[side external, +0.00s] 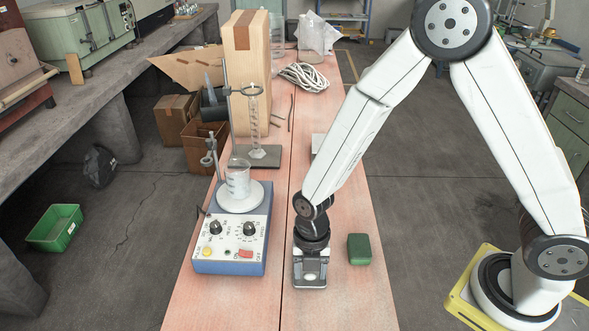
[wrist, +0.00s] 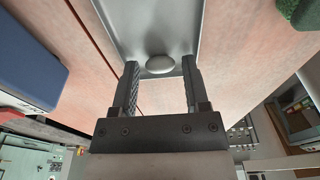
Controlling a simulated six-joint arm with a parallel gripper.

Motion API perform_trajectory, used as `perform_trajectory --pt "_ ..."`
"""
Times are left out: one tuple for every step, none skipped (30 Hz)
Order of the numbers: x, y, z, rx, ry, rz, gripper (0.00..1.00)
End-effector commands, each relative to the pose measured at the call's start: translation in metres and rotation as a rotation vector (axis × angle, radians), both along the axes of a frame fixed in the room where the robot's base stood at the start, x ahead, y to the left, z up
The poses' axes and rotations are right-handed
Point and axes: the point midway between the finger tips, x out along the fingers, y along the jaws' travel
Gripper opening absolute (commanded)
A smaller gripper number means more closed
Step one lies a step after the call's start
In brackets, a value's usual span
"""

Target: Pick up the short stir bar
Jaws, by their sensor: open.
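A short, pale, rounded piece, which looks like the short stir bar (wrist: 160,65), lies on a grey metal tray (wrist: 160,22) in the wrist view. My gripper (wrist: 160,61) is open, with one finger on each side of the piece and a gap on both sides. In the side view my gripper (side external: 311,258) points down over the tray (side external: 309,285). A small pale spot there may be the bar, but the gripper partly hides the tray. I cannot tell the exact height of the fingertips above the tray.
A blue stirrer hotplate (side external: 232,240) with a glass beaker (side external: 237,180) stands left of my gripper. A green block (side external: 359,249) sits close on the right. A stand with a glass cylinder (side external: 254,125) is farther back. The bench front is clear.

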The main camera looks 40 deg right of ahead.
Motion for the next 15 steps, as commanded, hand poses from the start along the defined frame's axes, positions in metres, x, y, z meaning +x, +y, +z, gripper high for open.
perform_trajectory --pt "0.0 0.0 0.0001 0.0 0.0 0.0 0.59" --pt "-0.0001 -0.0001 0.0001 0.0 0.0 0.0 0.59" --pt "0.0 0.0 0.0002 0.0 0.0 0.0 0.59" --pt "-0.0001 -0.0001 0.0002 0.0 0.0 0.0 0.56" --pt "-0.0001 -0.0001 0.0002 0.0 0.0 0.0 0.46" --pt "-0.0001 -0.0001 0.0002 0.0 0.0 0.0 0.33" --pt "-0.0001 -0.0001 0.0002 0.0 0.0 0.0 0.24" --pt "-0.0001 -0.0001 0.0002 0.0 0.0 0.0 0.14" --pt "-0.0001 -0.0001 0.0002 0.0 0.0 0.0 0.02" --pt "-0.0001 -0.0001 0.0002 0.0 0.0 0.0 0.0" --pt "-0.0001 -0.0001 0.0002 0.0 0.0 0.0 0.0" --pt "-0.0001 -0.0001 0.0002 0.0 0.0 0.0 0.0" --pt "-0.0001 -0.0001 0.0002 0.0 0.0 0.0 0.0" --pt "-0.0001 -0.0001 0.0002 0.0 0.0 0.0 0.0" --pt "-0.0001 -0.0001 0.0002 0.0 0.0 0.0 0.0"
